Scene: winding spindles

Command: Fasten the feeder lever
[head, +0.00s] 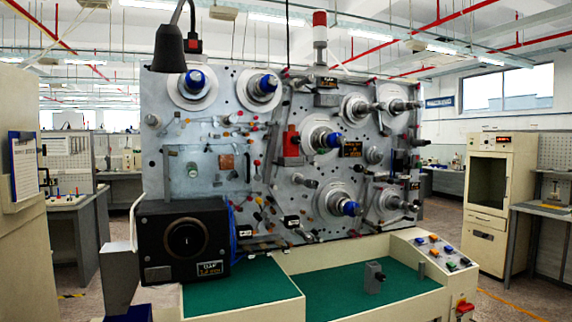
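The winding machine's upright metal panel (215,135) fills the middle of the head view. Several small levers and knobs, some with red or dark tips, sit on its left half; one red-tipped lever (257,163) stands near the panel's middle. I cannot tell which of them is the feeder lever, or whether it is fastened. Neither of my grippers can be made out in this view.
Blue-hubbed spindles (195,80) and grey rollers stick out from the panel. A black box (185,243) stands at its lower left. The green work surface (325,290) in front is mostly clear, with a small grey block (374,277) on it. A dark lamp (175,48) hangs upper left.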

